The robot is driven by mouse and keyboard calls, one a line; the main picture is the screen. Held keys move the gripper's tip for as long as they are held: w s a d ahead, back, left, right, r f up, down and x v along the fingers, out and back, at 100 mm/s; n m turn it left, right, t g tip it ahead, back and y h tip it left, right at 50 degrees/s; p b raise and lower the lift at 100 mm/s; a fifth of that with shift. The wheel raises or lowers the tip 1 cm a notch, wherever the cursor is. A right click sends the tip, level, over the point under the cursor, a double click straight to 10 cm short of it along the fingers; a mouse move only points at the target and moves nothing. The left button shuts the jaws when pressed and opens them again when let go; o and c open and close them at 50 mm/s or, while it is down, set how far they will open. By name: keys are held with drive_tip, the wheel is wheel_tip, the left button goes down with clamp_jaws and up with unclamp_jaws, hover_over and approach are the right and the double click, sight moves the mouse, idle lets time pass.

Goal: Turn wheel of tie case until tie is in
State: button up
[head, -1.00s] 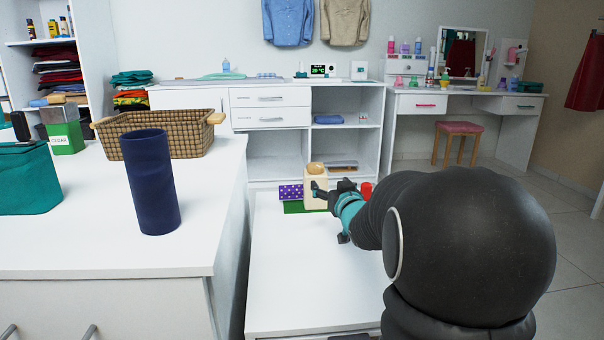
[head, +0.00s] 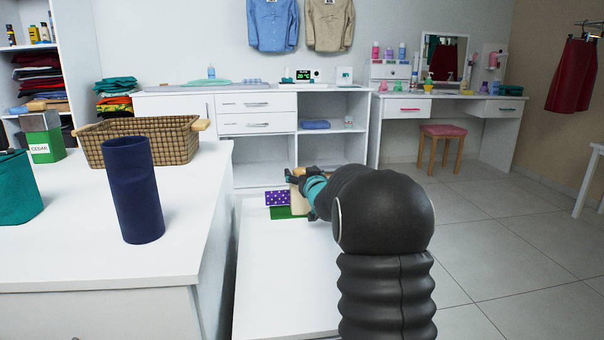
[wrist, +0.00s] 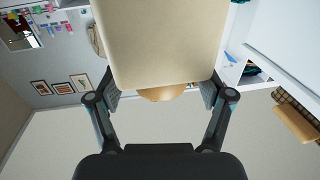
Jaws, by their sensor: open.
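The cream tie case (head: 296,177) stands on the low white surface, mostly hidden behind my arm in the head view. In the wrist view its plain cream body (wrist: 160,40) fills the top middle. A round tan wooden wheel (wrist: 162,95) shows at the case's end, between my fingers. A purple tie with white dots (head: 278,198) lies to the left of the case, on or beside a green patch (head: 283,212). How much of the tie is inside is hidden. My gripper (wrist: 161,92) is open, one finger on each side of the wheel; contact is not clear.
The low white surface (head: 285,275) is bare in front of the case. A higher white counter (head: 100,250) on the left holds a dark blue cylinder (head: 132,190), a wicker basket (head: 150,145) and a cedar box (head: 42,137). Open floor (head: 490,235) lies to the right.

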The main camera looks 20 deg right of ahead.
drive_tip(key=shift+w, duration=0.2)
drive_tip(key=c, duration=1.2)
drive_tip(key=shift+m+h+b, duration=0.4)
drive_tip(key=shift+m+h, duration=0.1)
drive_tip(key=shift+h, duration=0.3)
drive_tip(key=shift+a+m+h, duration=0.1)
drive_tip(key=shift+m+h, duration=0.3)
drive_tip(key=shift+h, duration=0.2)
drive_tip(key=shift+r+m+g+h+p, duration=0.1)
drive_tip(key=shift+m+g+h+p, duration=0.7)
drive_tip(key=shift+h, duration=0.5)
drive_tip(key=m+g+h+p, duration=0.2)
drive_tip(key=h+p, duration=0.1)
drive_tip(key=p, duration=0.1)
drive_tip(key=m+g+h+p, duration=0.2)
drive_tip(key=p, duration=0.2)
drive_tip(key=shift+w+r+m+h+p, duration=0.1)
drive_tip(key=shift+r+m+h+p, duration=0.1)
drive_tip(key=shift+m+h+p, duration=0.2)
drive_tip(key=m+g+h+p, duration=0.2)
drive_tip(key=g+p, duration=0.1)
drive_tip(key=shift+f+m, duration=0.2)
drive_tip(key=shift+m, duration=0.1)
drive_tip(key=shift+f+g+h, duration=0.1)
drive_tip(key=shift+g+h, duration=0.2)
drive_tip(key=shift+g, duration=0.2)
